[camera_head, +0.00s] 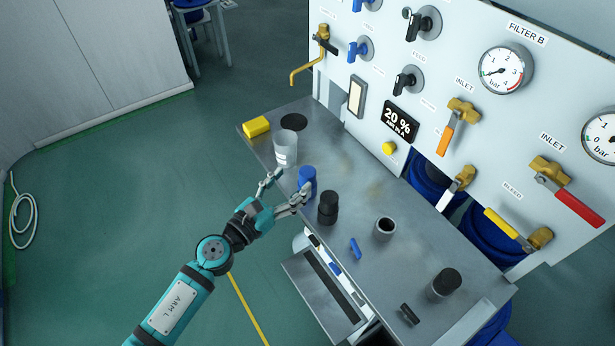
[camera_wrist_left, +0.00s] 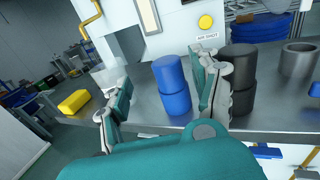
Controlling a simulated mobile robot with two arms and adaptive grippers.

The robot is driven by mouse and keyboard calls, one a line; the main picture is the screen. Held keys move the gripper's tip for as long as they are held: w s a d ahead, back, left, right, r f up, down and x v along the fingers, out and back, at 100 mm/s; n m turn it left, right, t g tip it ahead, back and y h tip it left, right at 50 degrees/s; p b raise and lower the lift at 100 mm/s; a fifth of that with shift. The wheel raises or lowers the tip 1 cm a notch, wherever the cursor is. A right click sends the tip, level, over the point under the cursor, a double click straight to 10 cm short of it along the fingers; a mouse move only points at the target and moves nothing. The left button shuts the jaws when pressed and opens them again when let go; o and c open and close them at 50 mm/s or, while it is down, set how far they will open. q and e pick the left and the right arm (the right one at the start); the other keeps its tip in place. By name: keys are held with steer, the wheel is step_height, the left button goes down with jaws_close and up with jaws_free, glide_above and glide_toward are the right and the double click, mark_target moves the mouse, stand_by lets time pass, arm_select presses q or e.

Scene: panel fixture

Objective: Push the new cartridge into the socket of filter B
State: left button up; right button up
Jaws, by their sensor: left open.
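A blue cylinder (camera_head: 307,176), possibly the new cartridge, stands upright on the grey bench. My left gripper (camera_head: 286,188) is open at the bench's front edge, its fingers pointing at the blue cylinder. In the left wrist view the blue cylinder (camera_wrist_left: 173,87) shows between the open fingers, nearer the right one; I cannot tell whether they touch. A grey open-topped cup (camera_head: 385,228), possibly a socket, stands further right on the bench. The filter B label (camera_head: 527,34) is at the upper right of the panel. No socket is clearly marked as filter B's. My right gripper is out of view.
A black cylinder (camera_head: 328,207) stands close right of the blue one. A clear beaker (camera_head: 285,150) and yellow block (camera_head: 256,127) are to the left. Another dark-topped cylinder (camera_head: 445,283) stands at the right end.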

mark_target(307, 173)
arm_select(q)
steer(key=shift+s+d+x, duration=0.1)
steer(key=shift+d+x, duration=0.05)
steer(key=shift+x, duration=1.25)
steer(key=shift+s+d+x, duration=0.15)
steer(key=shift+x, duration=1.2)
steer(key=shift+f, duration=0.2)
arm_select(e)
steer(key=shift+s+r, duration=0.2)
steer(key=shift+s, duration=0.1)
arm_select(q)
steer(key=shift+a, duration=0.1)
steer(key=shift+c, duration=0.4)
steer(key=shift+c, duration=1.1)
jaws_close()
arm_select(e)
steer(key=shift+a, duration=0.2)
arm_select(q)
steer(key=shift+r+p, duration=0.1)
steer(key=shift+p, duration=0.2)
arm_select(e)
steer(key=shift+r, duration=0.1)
